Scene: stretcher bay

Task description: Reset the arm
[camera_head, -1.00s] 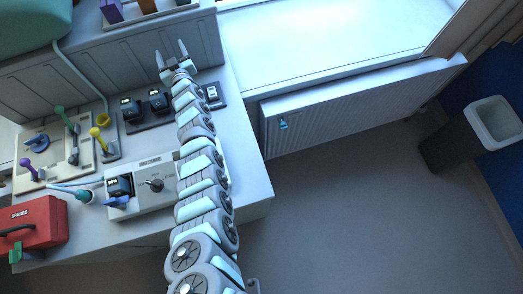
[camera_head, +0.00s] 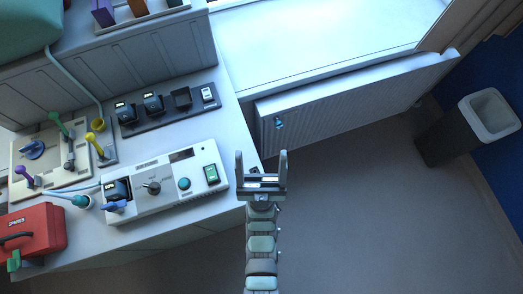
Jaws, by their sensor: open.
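My gripper (camera_head: 261,172) is in the head camera view at the right front corner of the counter (camera_head: 225,130). Its two fingers point up the picture and stand wide apart, with nothing between them. My arm runs straight down from it to the bottom edge of the picture. The gripper appears just right of a grey control box (camera_head: 150,205) with a knob and a green switch; I cannot tell the height between the gripper and the counter.
A black strip with dark modules (camera_head: 165,117) lies behind the control box. A board with coloured levers (camera_head: 50,155) and a red case (camera_head: 32,230) are at left. A radiator (camera_head: 350,100) and a grey bin (camera_head: 468,125) are at right. The floor (camera_head: 380,220) there is clear.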

